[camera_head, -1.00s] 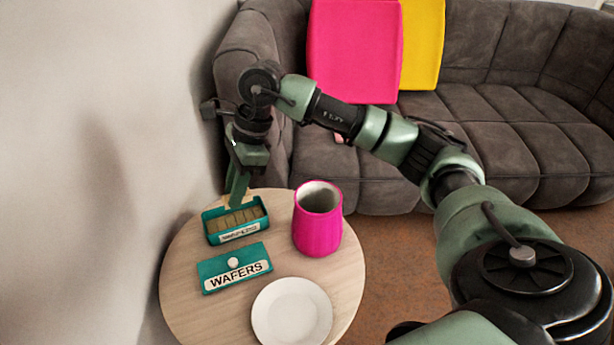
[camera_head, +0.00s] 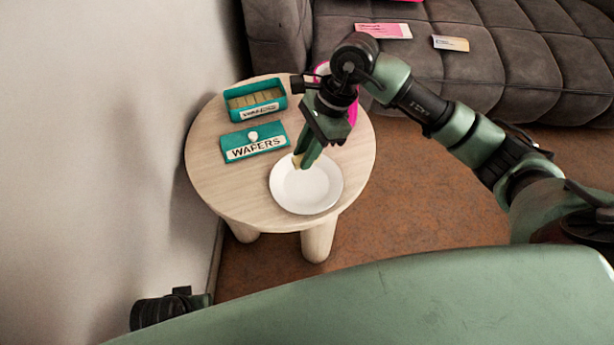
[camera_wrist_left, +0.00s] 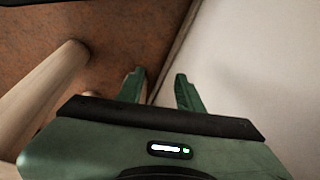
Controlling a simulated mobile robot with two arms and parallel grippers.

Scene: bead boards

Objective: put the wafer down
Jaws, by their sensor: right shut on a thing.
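The small tan wafer (camera_head: 297,161) shows only in part at the tips of my right gripper (camera_head: 303,161), which is shut on it. Both are at the upper left part of the white plate (camera_head: 312,191) on the round table. I cannot tell whether the wafer touches the plate. The teal wafer box (camera_head: 264,113) stands open at the back of the table with several wafers inside. Its lid (camera_head: 270,144), labelled WAFERS, lies in front of it. In the left wrist view my left gripper (camera_wrist_left: 158,75) is open and empty, above the floor by the wall.
The pink cup (camera_head: 354,111) stands behind my right gripper, mostly hidden by it. The pale wooden round table (camera_head: 210,165) has free room at its left. A grey sofa (camera_head: 480,85) with two cards on it is behind, and a wall is at the left.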

